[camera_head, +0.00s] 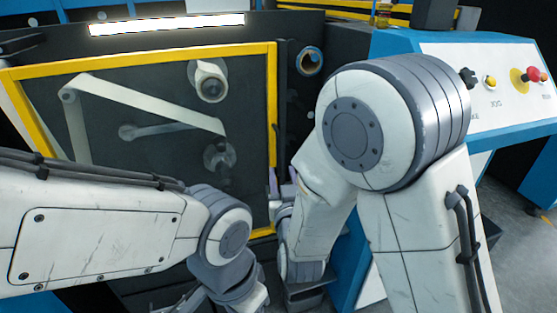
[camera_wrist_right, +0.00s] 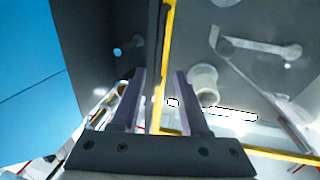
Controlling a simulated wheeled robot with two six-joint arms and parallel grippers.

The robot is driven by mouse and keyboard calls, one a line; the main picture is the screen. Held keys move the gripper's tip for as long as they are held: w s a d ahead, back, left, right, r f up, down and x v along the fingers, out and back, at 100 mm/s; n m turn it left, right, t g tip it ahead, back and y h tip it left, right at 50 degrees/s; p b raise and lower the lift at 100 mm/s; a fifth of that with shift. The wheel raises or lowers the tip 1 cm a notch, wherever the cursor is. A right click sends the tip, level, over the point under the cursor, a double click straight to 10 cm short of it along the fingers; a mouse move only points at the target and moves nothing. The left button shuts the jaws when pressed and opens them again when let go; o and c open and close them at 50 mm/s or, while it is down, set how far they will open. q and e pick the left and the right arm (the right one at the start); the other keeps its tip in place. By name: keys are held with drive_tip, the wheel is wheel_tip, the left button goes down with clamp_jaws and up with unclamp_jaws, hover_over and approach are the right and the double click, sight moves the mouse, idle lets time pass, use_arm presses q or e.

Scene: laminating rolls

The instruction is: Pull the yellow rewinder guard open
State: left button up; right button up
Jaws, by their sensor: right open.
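The yellow rewinder guard (camera_head: 150,59) is a yellow frame around a see-through panel, at left centre in the head view. It looks closed, with its right upright beside a dark post. My right gripper (camera_head: 281,180) is at the lower part of that upright. In the right wrist view my right gripper (camera_wrist_right: 160,75) is open, its fingers apart. A dark upright bar and the guard's yellow edge (camera_wrist_right: 168,50) show between the fingers; I cannot tell whether they touch. My left gripper (camera_head: 215,298) is low in the head view, mostly hidden by its own arm.
Rollers (camera_head: 210,80) and a pale web (camera_head: 150,103) show behind the panel. A blue and white control console (camera_head: 490,95) with a red button (camera_head: 534,75) stands at right. A lamp strip (camera_head: 167,25) shines above the guard. Grey floor (camera_head: 510,240) shows at lower right.

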sight(278, 154)
drive_tip(key=w, duration=0.3)
drive_tip(key=w+p, duration=0.1)
drive_tip(key=w, duration=0.2)
drive_tip(key=w+a, duration=0.1)
drive_tip(key=w, duration=0.3)
drive_tip(key=shift+p, duration=0.3)
clamp_jaws()
idle(0.9)
